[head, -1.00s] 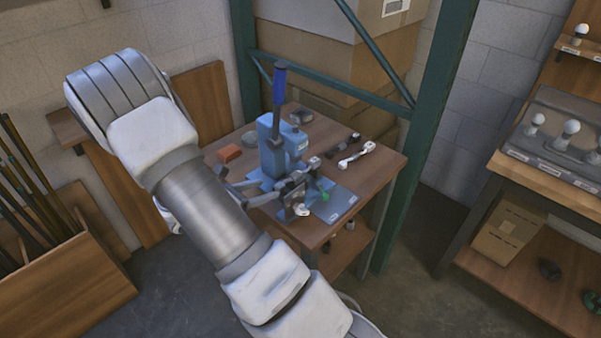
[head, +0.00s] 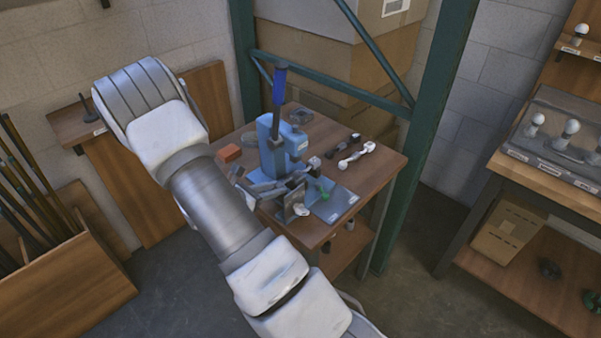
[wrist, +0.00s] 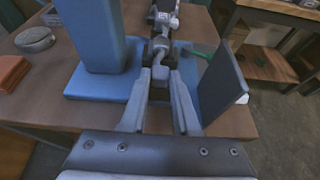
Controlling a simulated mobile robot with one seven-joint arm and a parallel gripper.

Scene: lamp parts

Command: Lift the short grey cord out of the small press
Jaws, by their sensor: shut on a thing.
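The small blue press (head: 272,150) stands on the wooden table with its dark-blue lever (head: 279,86) upright; its column (wrist: 95,35) and base show in the wrist view. My gripper (wrist: 160,76) is low at the front of the press, beside the column. Its fingers are shut on a small grey piece, the short grey cord (wrist: 160,71), at the press head. The fingers hide much of the cord, and I cannot tell whether it is clear of the press. In the head view my gripper (head: 268,188) is partly hidden by my arm.
A dark upright plate (wrist: 223,88) stands close to the right of my fingers, with a green part (wrist: 204,53) behind it. A green post (head: 420,130) rises behind.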

